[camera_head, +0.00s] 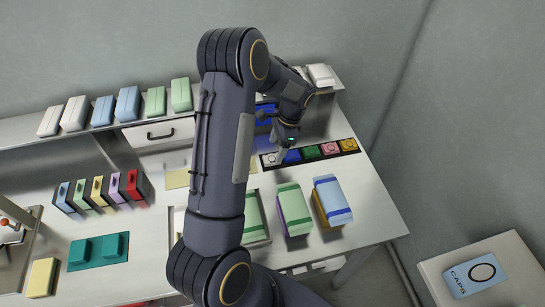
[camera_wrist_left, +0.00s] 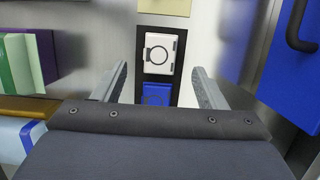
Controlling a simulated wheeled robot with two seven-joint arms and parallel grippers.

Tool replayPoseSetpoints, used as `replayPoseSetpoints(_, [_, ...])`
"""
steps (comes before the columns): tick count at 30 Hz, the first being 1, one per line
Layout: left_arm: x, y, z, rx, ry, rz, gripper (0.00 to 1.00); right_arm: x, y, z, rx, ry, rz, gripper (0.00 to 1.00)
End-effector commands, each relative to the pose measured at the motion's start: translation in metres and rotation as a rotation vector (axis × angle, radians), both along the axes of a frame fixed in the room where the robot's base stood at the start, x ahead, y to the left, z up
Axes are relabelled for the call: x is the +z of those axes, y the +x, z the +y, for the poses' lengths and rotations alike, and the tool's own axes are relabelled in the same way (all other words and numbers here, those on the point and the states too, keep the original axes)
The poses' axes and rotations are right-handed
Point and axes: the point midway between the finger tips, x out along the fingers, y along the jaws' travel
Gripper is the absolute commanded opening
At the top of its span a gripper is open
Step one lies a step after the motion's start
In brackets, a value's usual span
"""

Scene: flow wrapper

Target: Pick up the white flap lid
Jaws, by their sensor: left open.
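The white flap lid (camera_head: 270,158) sits at the left end of a black holder on the steel table in the head view. In the left wrist view, the white flap lid (camera_wrist_left: 159,55) is a square white piece with a dark ring on it. A blue lid (camera_wrist_left: 156,94) sits beside it in the same holder. My left gripper (camera_head: 283,152) is over the holder near the white and blue lids. In the left wrist view, my left gripper (camera_wrist_left: 161,78) is open and empty, with one finger on each side of the row. My right gripper is out of view.
Green, pink and yellow lids (camera_head: 349,145) continue the row to the right. Green-topped (camera_head: 293,211) and blue-topped (camera_head: 333,201) packs stand in front. A shelf with several boxes (camera_head: 128,105) runs along the back. A blue panel with a handle (camera_wrist_left: 290,75) is close on the right in the wrist view.

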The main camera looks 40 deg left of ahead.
Motion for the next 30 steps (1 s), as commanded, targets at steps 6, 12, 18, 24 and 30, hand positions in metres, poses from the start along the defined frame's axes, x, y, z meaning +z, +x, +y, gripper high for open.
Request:
replayPoseSetpoints(6, [-0.031,-0.008,0.006,0.0,-0.001,0.004,0.65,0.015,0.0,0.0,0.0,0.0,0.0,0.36])
replayPoseSetpoints(12, [-0.042,-0.009,0.008,0.0,0.0,0.001,0.65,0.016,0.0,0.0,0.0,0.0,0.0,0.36])
replayPoseSetpoints(18, [-0.042,-0.009,0.008,0.0,0.0,0.0,0.59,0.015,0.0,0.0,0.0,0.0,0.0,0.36])
replayPoseSetpoints(24, [-0.042,-0.009,0.008,-0.001,0.0,0.0,0.33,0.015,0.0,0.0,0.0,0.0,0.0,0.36])
replayPoseSetpoints(30, [-0.041,-0.009,0.008,-0.001,0.0,0.0,0.18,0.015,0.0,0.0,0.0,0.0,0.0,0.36])
